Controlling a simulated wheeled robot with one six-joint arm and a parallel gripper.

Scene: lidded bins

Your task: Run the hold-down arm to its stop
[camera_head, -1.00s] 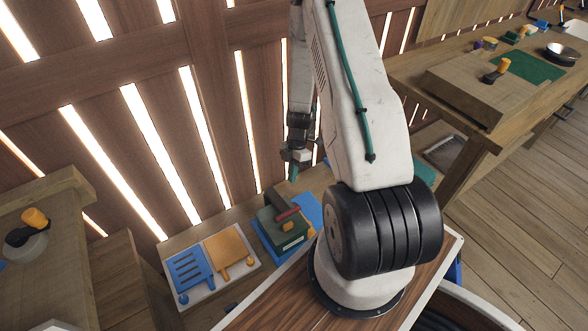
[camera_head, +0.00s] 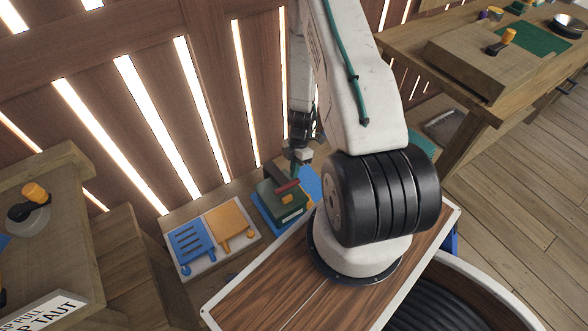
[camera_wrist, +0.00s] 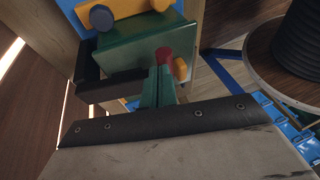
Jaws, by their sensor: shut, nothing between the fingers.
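A dark green box (camera_head: 278,205) stands on a blue base on the low bench. A red bar (camera_head: 288,186) lies across its top, probably the hold-down arm. A small orange knob (camera_head: 287,198) sits beside it. My gripper (camera_head: 295,172) is over the bar's right part. In the wrist view my shut green fingers (camera_wrist: 158,84) are empty and point at the red end (camera_wrist: 164,55) of the bar, close to it. I cannot tell whether they touch. The green box (camera_wrist: 125,50) and orange knob (camera_wrist: 181,68) show around them. The rest of the bar is hidden there.
A white tray (camera_head: 218,261) with a blue slotted plate (camera_head: 191,247) and an orange plate (camera_head: 229,225) lies left of the box. A slatted wooden wall (camera_head: 140,190) rises close behind. A wooden workbench (camera_head: 70,215) stands at left, another (camera_head: 450,112) at right.

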